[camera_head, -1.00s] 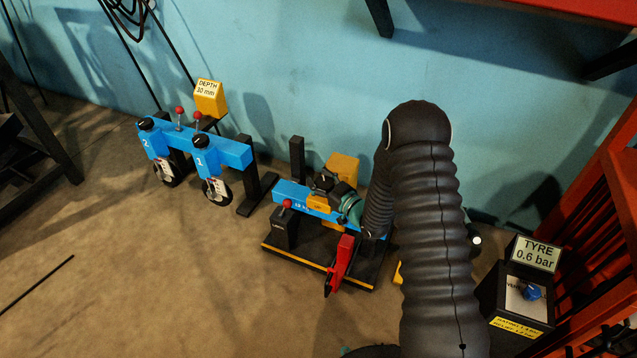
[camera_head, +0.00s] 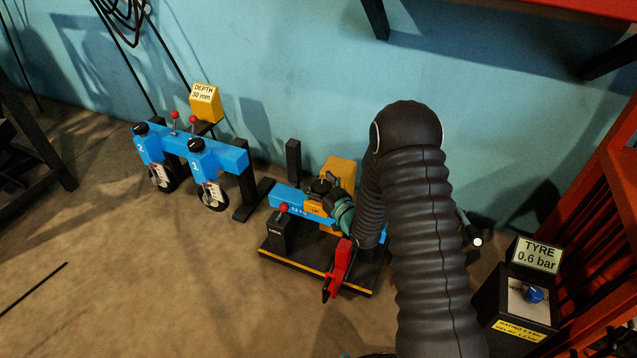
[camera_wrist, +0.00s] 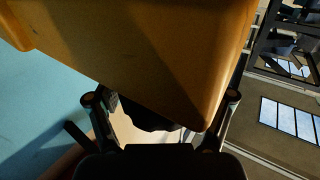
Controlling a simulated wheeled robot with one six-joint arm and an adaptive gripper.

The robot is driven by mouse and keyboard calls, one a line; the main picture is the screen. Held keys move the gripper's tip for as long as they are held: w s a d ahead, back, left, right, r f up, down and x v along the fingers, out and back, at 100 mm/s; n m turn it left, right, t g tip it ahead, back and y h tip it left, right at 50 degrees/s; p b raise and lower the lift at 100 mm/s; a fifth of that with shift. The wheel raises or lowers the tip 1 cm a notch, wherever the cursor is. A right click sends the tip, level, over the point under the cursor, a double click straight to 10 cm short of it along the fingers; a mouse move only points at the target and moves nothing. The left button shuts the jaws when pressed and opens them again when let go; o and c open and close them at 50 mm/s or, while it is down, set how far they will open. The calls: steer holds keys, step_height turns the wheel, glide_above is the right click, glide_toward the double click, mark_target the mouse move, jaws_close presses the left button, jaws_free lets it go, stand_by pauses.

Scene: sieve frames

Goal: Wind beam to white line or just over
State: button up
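The likely beam, a blue bar (camera_head: 286,195), lies over a black base (camera_head: 318,270) with a yellow front edge. My gripper (camera_head: 322,187) is at its right part, beside a yellow block (camera_head: 341,171); my arm covers the right end of the bar. In the wrist view the yellow block (camera_wrist: 150,50) fills the top. My gripper (camera_wrist: 155,112) has its finger links on both sides of a dark part below the block. The fingertips are hidden, so grip or contact cannot be told. I cannot make out a white line.
A red lever (camera_head: 338,268) and a red-knobbed black post (camera_head: 280,232) stand at the base. A blue two-station stand (camera_head: 232,154) with a yellow DEPTH sign (camera_head: 205,102) is left. A TYRE 0.6 bar box (camera_head: 528,300) is right.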

steer(key=shift+s, duration=0.1)
steer(key=v, duration=1.2)
